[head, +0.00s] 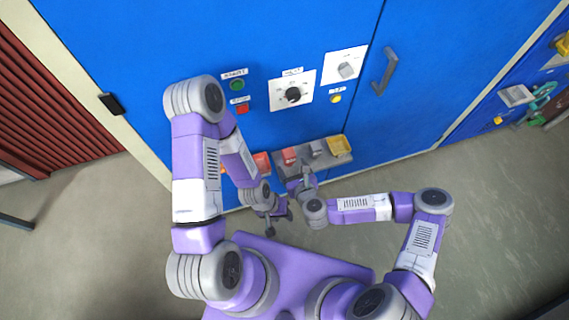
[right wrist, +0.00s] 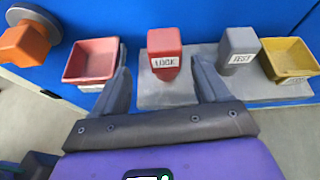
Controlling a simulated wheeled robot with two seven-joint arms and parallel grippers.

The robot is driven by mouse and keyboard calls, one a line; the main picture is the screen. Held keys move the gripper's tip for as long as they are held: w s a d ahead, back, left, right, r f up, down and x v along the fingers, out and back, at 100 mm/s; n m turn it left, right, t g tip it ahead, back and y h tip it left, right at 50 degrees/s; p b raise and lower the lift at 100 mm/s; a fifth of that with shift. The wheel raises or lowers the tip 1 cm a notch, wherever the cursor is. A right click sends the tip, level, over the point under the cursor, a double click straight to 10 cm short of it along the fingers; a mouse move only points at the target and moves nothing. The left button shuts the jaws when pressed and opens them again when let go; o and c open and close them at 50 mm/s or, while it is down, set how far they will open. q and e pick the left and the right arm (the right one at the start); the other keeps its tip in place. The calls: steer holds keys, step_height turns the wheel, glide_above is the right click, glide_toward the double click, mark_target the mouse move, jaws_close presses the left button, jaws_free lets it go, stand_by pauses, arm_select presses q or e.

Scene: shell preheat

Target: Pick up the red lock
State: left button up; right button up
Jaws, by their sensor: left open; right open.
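The red lock (right wrist: 164,46), a red block with a white LOCK label, stands upright on a grey shelf (right wrist: 150,97) in the right wrist view. It shows small in the head view (head: 289,154). My right gripper (right wrist: 160,76) is open, with one finger toward each side of the lock but short of it; clear gaps show between fingers and lock. The right gripper (head: 302,180) is just in front of the shelf in the head view. My left gripper (head: 277,220) is open and empty, lower and away from the shelf.
A grey TEST block (right wrist: 239,46) stands right of the lock, close to the right finger. A red tray (right wrist: 91,62) is to the left and a yellow tray (right wrist: 291,60) to the right. An orange knob (right wrist: 24,44) sticks out at far left. The blue cabinet (head: 290,35) rises behind.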

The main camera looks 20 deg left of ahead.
mark_target(287, 152)
steer(key=shift+w+a+m, duration=0.25)
steer(key=shift+m, duration=0.15)
steer(key=shift+w+a, duration=0.15)
steer(key=shift+w, duration=0.15)
steer(key=b+x, duration=0.1)
steer(key=x, duration=0.1)
steer(key=b+x, duration=0.1)
steer(key=x, duration=0.1)
steer(key=b+x, duration=0.1)
steer(key=x, duration=0.2)
steer(key=shift+w+d+r, duration=0.1)
steer(key=shift+w+d, duration=0.15)
steer(key=shift+w, duration=0.05)
steer(key=c, duration=1.1)
steer(key=shift+r, duration=0.1)
